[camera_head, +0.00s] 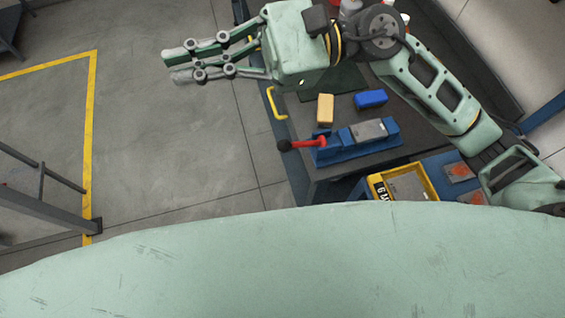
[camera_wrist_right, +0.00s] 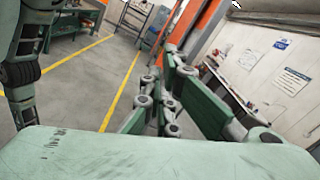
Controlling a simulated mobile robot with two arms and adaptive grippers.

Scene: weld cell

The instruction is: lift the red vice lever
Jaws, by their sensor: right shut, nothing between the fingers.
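The red vice lever (camera_head: 308,143) sticks out to the left of the blue vice (camera_head: 357,141) and ends in a black knob. It looks about level. The vice sits at the near left part of the dark workbench (camera_head: 345,172). My right gripper (camera_head: 170,66) is shut and empty. In the head view it is up and to the left of the lever, over the floor beyond the bench's left edge, well apart from the lever. Its fingers also show in the right wrist view (camera_wrist_right: 172,62), pointing out into the room. My left gripper is not in view.
A yellow block (camera_head: 325,109) and a blue block (camera_head: 371,98) lie behind the vice. A yellow bin (camera_head: 431,184) is at the bench's near side. A yellow handle (camera_head: 273,103) is on the bench's left edge. The floor (camera_head: 185,140) left of the bench is clear.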

